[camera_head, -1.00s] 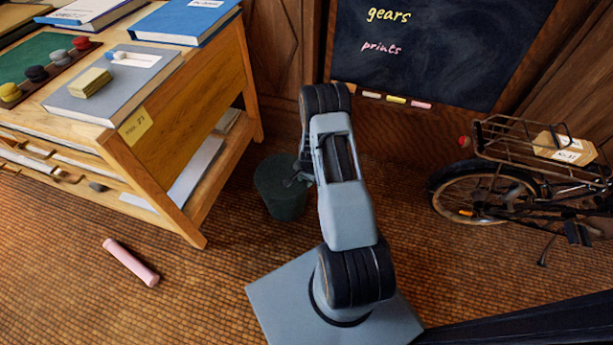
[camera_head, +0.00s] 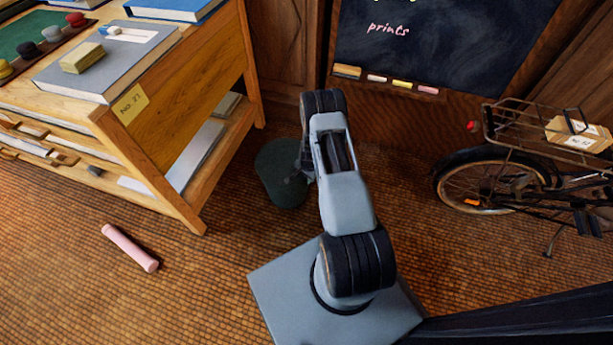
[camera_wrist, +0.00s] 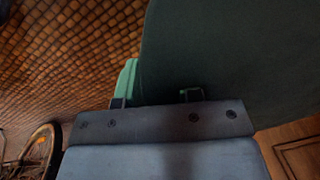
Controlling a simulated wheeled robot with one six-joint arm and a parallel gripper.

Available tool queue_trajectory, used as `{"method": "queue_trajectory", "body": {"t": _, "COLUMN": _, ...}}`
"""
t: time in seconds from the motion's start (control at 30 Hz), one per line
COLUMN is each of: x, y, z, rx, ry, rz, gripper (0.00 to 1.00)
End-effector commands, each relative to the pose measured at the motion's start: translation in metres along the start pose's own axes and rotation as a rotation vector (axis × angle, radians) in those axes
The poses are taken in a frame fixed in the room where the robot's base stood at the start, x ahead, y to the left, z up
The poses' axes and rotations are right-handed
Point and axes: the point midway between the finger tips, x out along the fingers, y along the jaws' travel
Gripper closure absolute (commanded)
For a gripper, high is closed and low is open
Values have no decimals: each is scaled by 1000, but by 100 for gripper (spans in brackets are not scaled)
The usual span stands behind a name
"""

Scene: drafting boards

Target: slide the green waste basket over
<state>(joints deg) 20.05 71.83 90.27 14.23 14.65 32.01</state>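The green waste basket (camera_head: 275,165) stands upright on the tiled floor, between the wooden cabinet and my arm. My gripper (camera_head: 296,178) is low at the basket's right side, small and dark in the head view. In the wrist view, the basket's dark green wall (camera_wrist: 225,50) fills the upper right, with a lighter green strip along its left edge. There my gripper (camera_wrist: 154,98) shows two fingertips set apart, one over the lighter strip and one over the dark wall. I cannot tell whether they touch the basket.
The wooden cabinet (camera_head: 185,115) stands close on the basket's left. A pink cylinder (camera_head: 130,247) lies on the floor at left. A bicycle (camera_head: 495,185) stands at right, and a chalkboard (camera_head: 440,45) is behind. Floor in front of the cabinet is mostly clear.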

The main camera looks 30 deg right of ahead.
Motion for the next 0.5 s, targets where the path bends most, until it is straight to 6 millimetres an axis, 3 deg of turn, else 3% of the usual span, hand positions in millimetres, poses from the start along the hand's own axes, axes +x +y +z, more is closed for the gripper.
{"method": "queue_trajectory", "body": {"t": 0.13, "x": 0, "y": 0, "z": 0, "rx": 0, "ry": 0, "rz": 0, "gripper": 69}}
{"method": "queue_trajectory", "body": {"t": 0.43, "x": 0, "y": 0, "z": 0, "rx": 0, "ry": 0, "rz": 0, "gripper": 98}}
{"method": "queue_trajectory", "body": {"t": 0.5, "x": 0, "y": 0, "z": 0, "rx": 0, "ry": 0, "rz": 0, "gripper": 100}}
